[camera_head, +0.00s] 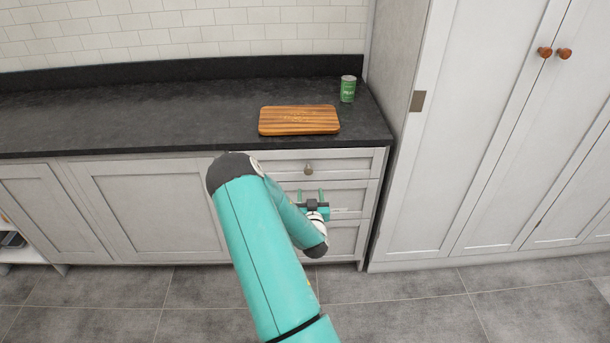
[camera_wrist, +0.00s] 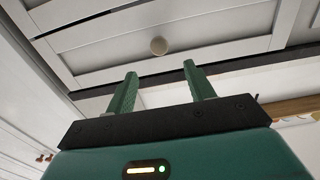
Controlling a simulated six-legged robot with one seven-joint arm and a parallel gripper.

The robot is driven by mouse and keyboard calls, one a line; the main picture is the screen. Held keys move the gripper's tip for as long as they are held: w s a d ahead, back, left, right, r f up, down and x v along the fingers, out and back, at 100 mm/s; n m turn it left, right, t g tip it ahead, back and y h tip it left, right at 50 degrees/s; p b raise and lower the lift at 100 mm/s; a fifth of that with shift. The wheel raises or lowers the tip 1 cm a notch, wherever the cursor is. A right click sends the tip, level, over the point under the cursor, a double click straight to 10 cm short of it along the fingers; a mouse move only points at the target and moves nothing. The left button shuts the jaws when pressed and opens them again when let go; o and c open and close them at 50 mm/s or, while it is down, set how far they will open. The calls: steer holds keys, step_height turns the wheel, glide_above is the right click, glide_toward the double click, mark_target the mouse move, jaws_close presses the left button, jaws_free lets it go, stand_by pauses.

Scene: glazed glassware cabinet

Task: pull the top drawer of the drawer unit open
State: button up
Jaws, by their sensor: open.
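The drawer unit (camera_head: 368,200) is pale grey and stands under the right end of the counter, with three drawers stacked. Its top drawer (camera_head: 350,162) looks shut, with a round knob (camera_head: 308,168) at the middle of its front. My gripper (camera_head: 311,194) is in front of the unit, a little below that knob in the head view. In the wrist view, which is upside down, a round knob (camera_wrist: 158,45) shows past my two green fingers (camera_wrist: 160,70), roughly midway between them. The fingers are apart and empty, with no contact seen. My arm hides the left part of the lower drawers.
A dark countertop (camera_head: 180,110) juts over the drawers. A tall cabinet (camera_head: 480,130) with wooden knobs rises close on the right. The grey tiled floor (camera_head: 420,310) in front is clear.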

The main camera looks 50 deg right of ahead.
mark_target(309, 172)
steer(key=x, duration=1.1)
steer(key=shift+d, duration=0.1)
steer(key=shift+r, duration=0.1)
jaws_close()
